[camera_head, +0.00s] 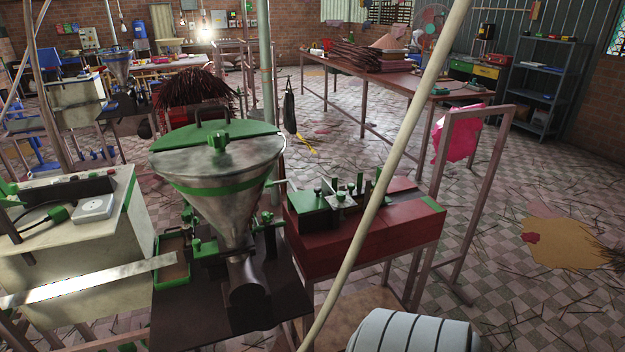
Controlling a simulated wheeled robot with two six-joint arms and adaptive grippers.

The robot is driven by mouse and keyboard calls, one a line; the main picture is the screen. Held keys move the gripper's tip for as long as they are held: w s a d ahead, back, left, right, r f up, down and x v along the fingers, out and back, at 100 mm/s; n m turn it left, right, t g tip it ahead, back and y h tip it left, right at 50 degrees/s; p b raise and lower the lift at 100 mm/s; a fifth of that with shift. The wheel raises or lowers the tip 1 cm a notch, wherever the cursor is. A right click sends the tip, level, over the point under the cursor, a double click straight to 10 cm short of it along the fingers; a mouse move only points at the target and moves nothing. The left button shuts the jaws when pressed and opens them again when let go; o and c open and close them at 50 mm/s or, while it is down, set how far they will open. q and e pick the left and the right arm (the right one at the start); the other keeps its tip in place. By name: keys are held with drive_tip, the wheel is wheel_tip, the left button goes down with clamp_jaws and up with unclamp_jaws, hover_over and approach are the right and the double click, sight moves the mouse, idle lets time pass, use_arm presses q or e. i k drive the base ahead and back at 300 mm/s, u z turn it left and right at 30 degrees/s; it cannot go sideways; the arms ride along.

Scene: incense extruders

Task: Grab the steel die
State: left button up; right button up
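No piece can be told for certain as the steel die. An incense extruder stands in the middle, with a steel hopper (222,190) under a green lid (190,137). A short steel cylinder (248,285) sticks out at the hopper's foot, above a dark table (205,325); I cannot tell whether it is the die. A small green-rimmed tray (172,262) is beside the hopper's foot on the left. Neither my left nor my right gripper shows in this view.
A red bench (350,245) with green clamps stands right of the extruder. A pale pole (385,190) slants across the front. A white striped cylinder (415,332) is at the bottom edge. A pale cabinet (75,260) stands left. The tiled floor right is strewn with sticks.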

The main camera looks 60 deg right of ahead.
sight(186, 228)
drive_tip(key=z, duration=2.05)
drive_tip(key=i, duration=1)
